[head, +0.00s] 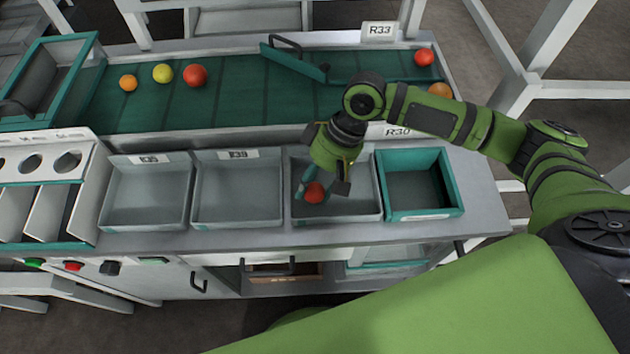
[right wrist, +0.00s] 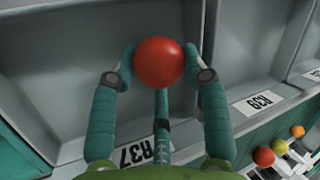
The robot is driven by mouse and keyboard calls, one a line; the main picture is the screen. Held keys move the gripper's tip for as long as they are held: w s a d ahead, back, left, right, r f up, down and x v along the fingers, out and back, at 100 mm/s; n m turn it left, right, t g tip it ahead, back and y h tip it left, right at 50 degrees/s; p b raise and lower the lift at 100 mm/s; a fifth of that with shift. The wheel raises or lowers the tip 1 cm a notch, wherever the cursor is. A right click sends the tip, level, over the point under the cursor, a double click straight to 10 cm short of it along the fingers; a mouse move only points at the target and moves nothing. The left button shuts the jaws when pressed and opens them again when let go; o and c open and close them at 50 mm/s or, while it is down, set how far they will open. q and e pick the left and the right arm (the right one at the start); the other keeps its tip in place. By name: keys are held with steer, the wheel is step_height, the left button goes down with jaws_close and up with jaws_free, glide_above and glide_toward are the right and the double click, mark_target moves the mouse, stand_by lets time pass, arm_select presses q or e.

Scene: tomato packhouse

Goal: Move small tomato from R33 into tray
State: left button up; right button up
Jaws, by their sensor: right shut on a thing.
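My right gripper (head: 322,188) is shut on a small red tomato (head: 314,193). It points down into the third grey tray (head: 355,208). In the right wrist view, the tomato (right wrist: 158,62) sits between the green fingertips, with the tray wall (right wrist: 65,60) behind it and the label R37 (right wrist: 143,152) on the near rim. Whether the tomato touches the tray floor I cannot tell. The R33 sign (head: 380,31) stands at the back of the green belt (head: 235,106). My left gripper is not in view.
Two more grey trays (head: 147,222) (head: 237,220) and a green-rimmed bin (head: 458,190) flank this tray. Red (head: 195,75), yellow (head: 162,73) and orange (head: 128,83) fruit lie on the belt. Another red (head: 424,56) and an orange one (head: 440,91) lie right. A green diverter (head: 292,62) crosses the belt.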

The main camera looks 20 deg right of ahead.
steer(key=shift+f, duration=0.4)
steer(key=o, duration=0.9)
steer(key=shift+c, duration=0.2)
steer(key=c, duration=0.3)
step_height(320, 180, up, 7)
steer(key=p, duration=0.9)
